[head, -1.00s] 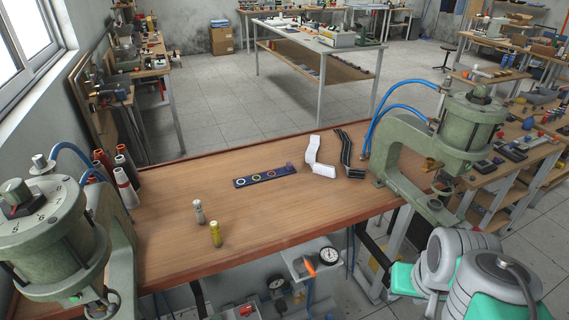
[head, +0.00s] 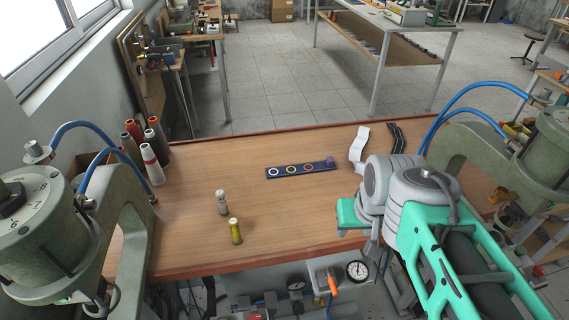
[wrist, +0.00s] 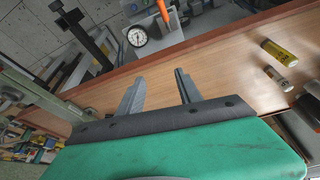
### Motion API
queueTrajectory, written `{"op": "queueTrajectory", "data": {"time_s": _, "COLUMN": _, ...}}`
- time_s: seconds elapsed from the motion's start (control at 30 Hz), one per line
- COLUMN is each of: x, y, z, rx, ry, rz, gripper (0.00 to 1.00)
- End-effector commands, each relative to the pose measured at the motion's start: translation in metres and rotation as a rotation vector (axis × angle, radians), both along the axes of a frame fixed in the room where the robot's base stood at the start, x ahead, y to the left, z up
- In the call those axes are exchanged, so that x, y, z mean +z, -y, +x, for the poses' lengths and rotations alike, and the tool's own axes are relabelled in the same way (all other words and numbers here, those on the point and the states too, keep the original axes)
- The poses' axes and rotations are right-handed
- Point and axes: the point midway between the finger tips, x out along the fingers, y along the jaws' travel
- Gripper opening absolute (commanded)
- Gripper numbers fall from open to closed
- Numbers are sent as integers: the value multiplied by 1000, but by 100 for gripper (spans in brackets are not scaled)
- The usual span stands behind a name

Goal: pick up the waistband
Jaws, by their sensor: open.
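Two folded strips lie at the back right of the wooden table in the head view, a white one (head: 359,146) and a black one (head: 397,138). I cannot tell for certain which is the waistband. My arm partly covers the lower end of the white strip. My gripper (wrist: 158,84) is open and empty in the wrist view, with its two fingers apart over the table. In the head view it hangs near the table's front right, nearer to me than the strips. Neither strip shows in the wrist view.
A dark bar with coloured rings (head: 291,170) lies mid-table. Several thread spools (head: 151,164) stand at the left. Green presses flank the table, left (head: 125,215) and right (head: 465,150). The table's left middle is clear.

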Motion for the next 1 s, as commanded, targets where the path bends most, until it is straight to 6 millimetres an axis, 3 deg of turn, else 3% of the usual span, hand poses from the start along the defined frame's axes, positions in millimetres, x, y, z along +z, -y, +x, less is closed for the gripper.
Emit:
{"op": "queueTrajectory", "data": {"time_s": 0.17, "x": 7, "y": -3, "z": 106, "rx": 44, "ry": 11, "rz": 8, "gripper": 42}}
{"op": "queueTrajectory", "data": {"time_s": 0.3, "x": -5, "y": -4, "z": 210, "rx": 96, "ry": 28, "rz": 13, "gripper": 42}}
{"op": "queueTrajectory", "data": {"time_s": 0.4, "x": -23, "y": -2, "z": 267, "rx": 128, "ry": 40, "rz": 14, "gripper": 42}}
{"op": "queueTrajectory", "data": {"time_s": 0.5, "x": -38, "y": 0, "z": 305, "rx": 151, "ry": 52, "rz": 13, "gripper": 42}}
{"op": "queueTrajectory", "data": {"time_s": 0.6, "x": -46, "y": 1, "z": 322, "rx": 161, "ry": 58, "rz": 12, "gripper": 42}}
{"op": "queueTrajectory", "data": {"time_s": 1.0, "x": -91, "y": 5, "z": 355, "rx": 161, "ry": 57, "rz": 12, "gripper": 42}}
